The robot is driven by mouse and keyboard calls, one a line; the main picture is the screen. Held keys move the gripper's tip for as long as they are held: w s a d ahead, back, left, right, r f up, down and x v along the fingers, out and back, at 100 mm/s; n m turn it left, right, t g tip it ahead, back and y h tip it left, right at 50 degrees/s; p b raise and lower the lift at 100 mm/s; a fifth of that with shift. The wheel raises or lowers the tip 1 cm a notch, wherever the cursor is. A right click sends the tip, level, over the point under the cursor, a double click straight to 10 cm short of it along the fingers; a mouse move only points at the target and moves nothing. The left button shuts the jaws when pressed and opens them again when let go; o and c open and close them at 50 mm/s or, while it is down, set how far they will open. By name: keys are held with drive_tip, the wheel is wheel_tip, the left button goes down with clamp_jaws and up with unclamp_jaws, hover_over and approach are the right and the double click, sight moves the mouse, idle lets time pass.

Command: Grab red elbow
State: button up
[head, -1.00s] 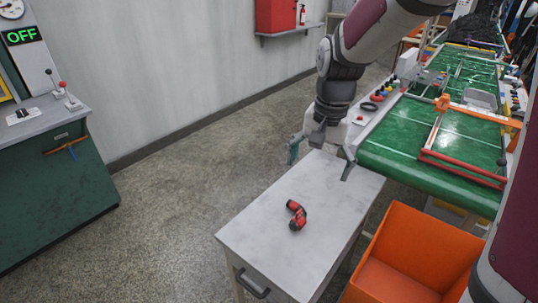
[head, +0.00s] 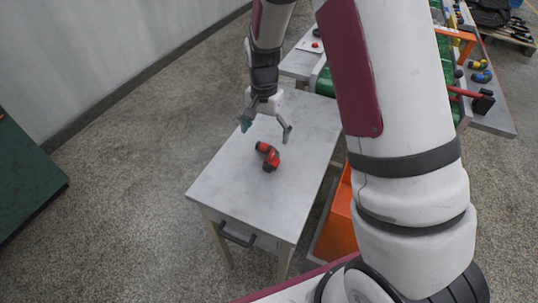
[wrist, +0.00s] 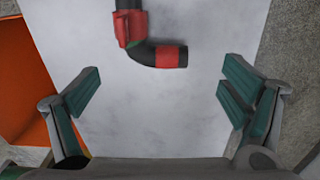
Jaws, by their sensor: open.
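The red elbow (head: 268,156) is a bent red pipe piece with black ends. It lies on the pale grey table top (head: 225,188), and nothing touches it. My gripper (head: 266,134) is open and empty above the table, just beyond the elbow in the head view. In the wrist view the elbow (wrist: 150,38) is at the top centre, ahead of the open fingers (wrist: 160,92). Its upper end is cut off by the frame edge there.
An orange bin (head: 337,225) stands on the floor right of the table, partly hidden by my arm; its side shows in the wrist view (wrist: 30,95). The table top around the elbow is clear.

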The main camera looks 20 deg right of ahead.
sight(267, 148)
drive_tip(key=shift+s+d+f+b, duration=0.1)
drive_tip(key=shift+s+f+b, duration=0.1)
drive_tip(key=shift+f, duration=1.3)
drive_tip(key=shift+s+f+b, duration=0.2)
drive_tip(key=shift+f, duration=1.3)
drive_tip(key=c, duration=1.2)
